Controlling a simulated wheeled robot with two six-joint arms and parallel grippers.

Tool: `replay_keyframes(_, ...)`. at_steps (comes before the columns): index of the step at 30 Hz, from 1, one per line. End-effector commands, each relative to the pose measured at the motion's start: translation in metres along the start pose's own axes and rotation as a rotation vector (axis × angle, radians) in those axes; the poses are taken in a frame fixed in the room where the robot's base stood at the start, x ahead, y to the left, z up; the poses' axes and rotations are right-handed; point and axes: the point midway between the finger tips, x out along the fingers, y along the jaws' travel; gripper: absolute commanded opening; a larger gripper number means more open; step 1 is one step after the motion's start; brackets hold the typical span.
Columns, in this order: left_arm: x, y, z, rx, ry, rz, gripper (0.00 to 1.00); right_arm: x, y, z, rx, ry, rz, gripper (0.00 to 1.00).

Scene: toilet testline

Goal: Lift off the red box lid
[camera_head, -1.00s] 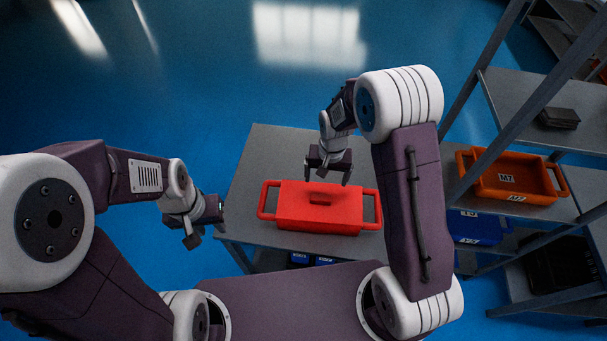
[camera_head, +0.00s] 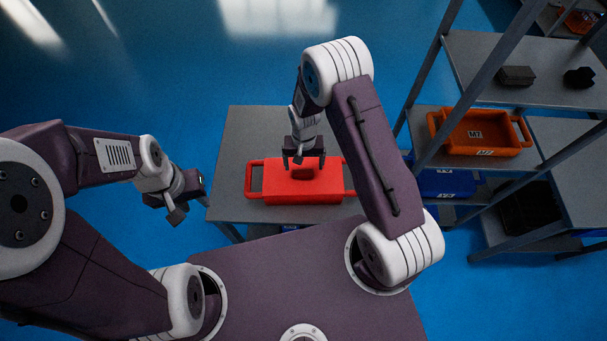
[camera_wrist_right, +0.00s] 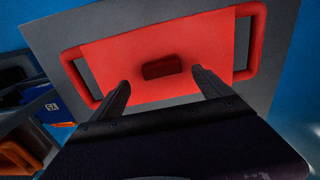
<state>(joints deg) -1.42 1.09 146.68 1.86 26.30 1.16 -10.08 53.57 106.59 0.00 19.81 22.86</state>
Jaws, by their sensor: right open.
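The red box (camera_head: 262,192) stands on a grey table, with a loop handle at each side. Its flat red lid (camera_head: 325,186) is on top, with a small raised grip (camera_head: 301,173) in the middle. My right gripper (camera_head: 304,163) is open above the lid, close to the grip. In the right wrist view the open fingers of the right gripper (camera_wrist_right: 160,88) point towards the lid (camera_wrist_right: 205,45), one on each side of the grip (camera_wrist_right: 162,67), and hold nothing. My left gripper (camera_head: 190,200) hangs left of the table, clear of the box; its opening is unclear.
The grey table (camera_head: 245,130) has bare surface behind and left of the box. A grey shelf rack (camera_head: 480,65) stands at the right. It holds an orange crate (camera_head: 483,133), a blue crate (camera_head: 447,183) and small dark items. Blue floor surrounds the table.

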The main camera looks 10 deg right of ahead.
Motion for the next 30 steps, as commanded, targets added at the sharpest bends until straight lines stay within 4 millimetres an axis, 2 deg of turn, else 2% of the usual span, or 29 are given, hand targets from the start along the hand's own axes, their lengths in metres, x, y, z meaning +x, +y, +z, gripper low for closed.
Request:
replay_keyframes(1, -0.01, 0.0, -0.001, 0.0, 0.0, 0.0, 0.36, 0.005, 0.0, 0.003, -0.001, -0.006, 0.002, 0.89)
replay_keyframes(3, -0.017, 0.0, -0.002, 0.0, 0.0, 0.0, 0.36, 0.016, -0.001, 0.004, 0.0, -0.005, 0.002, 0.89)
replay_keyframes(7, -0.018, 0.0, -0.002, 0.0, 0.0, 0.0, 0.36, 0.036, -0.001, 0.002, 0.0, -0.003, 0.001, 0.89)
replay_keyframes(14, -0.017, 0.0, -0.002, 0.0, 0.0, 0.0, 0.36, 0.041, -0.001, 0.002, 0.0, 0.0, 0.0, 0.89)
replay_keyframes(15, -0.017, 0.0, -0.002, 0.0, 0.0, 0.0, 0.36, 0.041, -0.001, 0.002, 0.0, 0.0, 0.0, 0.86)
replay_keyframes(22, -0.017, 0.0, -0.002, 0.0, 0.0, 0.0, 0.36, 0.04, -0.001, 0.002, 0.0, 0.0, 0.0, 0.22)
replay_keyframes(23, -0.017, 0.0, -0.002, 0.0, 0.0, 0.0, 0.36, 0.04, -0.001, 0.002, 0.0, 0.0, 0.0, 0.2)
replay_keyframes(30, -0.016, 0.0, -0.002, 0.0, 0.0, 0.0, 0.36, 0.039, -0.001, 0.002, 0.0, 0.0, 0.0, 0.19)
